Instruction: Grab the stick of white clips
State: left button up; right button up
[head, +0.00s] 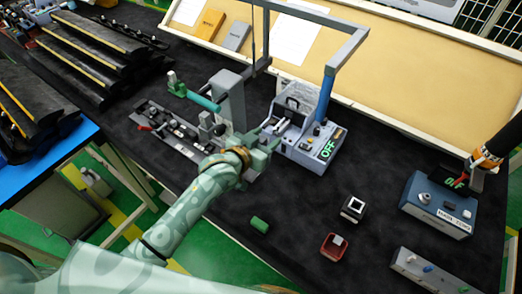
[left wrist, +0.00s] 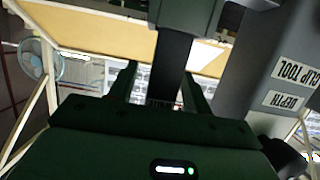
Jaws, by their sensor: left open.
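My left gripper (head: 266,138) is open beside the front left of a grey machine (head: 306,150) with a green OFF display. In the left wrist view, its two dark fingers (left wrist: 160,88) stand apart, with a black upright bar seen between and beyond them. I cannot tell whether anything lies between the fingertips. I cannot make out a stick of white clips for certain. A small white piece shows in a red bin (head: 326,250), and a black and white box (head: 353,208) stands near it. My right gripper is not identifiable in view.
A grey post (head: 232,105) with a teal handle stands left of the gripper, above a plate of fixtures (head: 165,128). A blue-grey frame (head: 325,95) rises behind. A green cylinder (head: 259,225) lies on the dark table, and a blue control box (head: 437,205) stands right.

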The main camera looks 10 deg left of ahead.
pick_arm(q)
jog(key=shift+s, duration=0.15)
jog(key=shift+c, duration=1.2)
jog(key=c, duration=0.8)
